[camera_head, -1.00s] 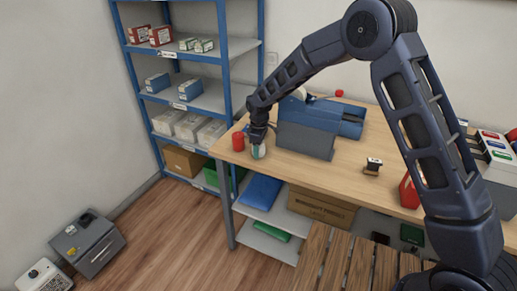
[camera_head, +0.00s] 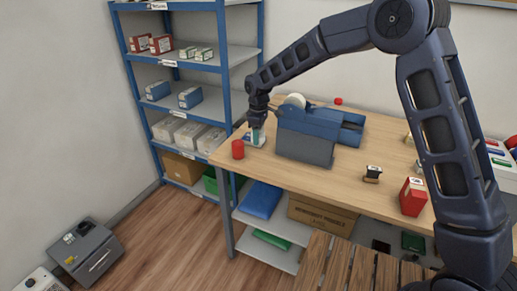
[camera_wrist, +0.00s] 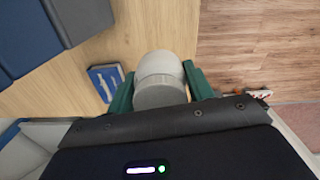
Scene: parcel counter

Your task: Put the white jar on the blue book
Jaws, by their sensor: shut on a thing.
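The white jar (camera_wrist: 160,78) is between the two green fingers of my gripper (camera_wrist: 160,90) in the wrist view, gripped on both sides. In the head view, my gripper (camera_head: 257,122) points down over the left back part of the table, with the jar (camera_head: 257,138) small and partly covered by the fingers. A flat blue thing with pale marks (camera_wrist: 105,82), which looks like the blue book, lies on the table just left of the jar in the wrist view. I cannot tell whether the jar touches the table.
A red can (camera_head: 238,149) stands close by at the table's left edge. A large blue machine (camera_head: 305,145) with a white roll is right of my gripper. A dark stamp (camera_head: 372,174) and red box (camera_head: 413,197) stand farther right. Blue shelving (camera_head: 226,75) is behind on the left.

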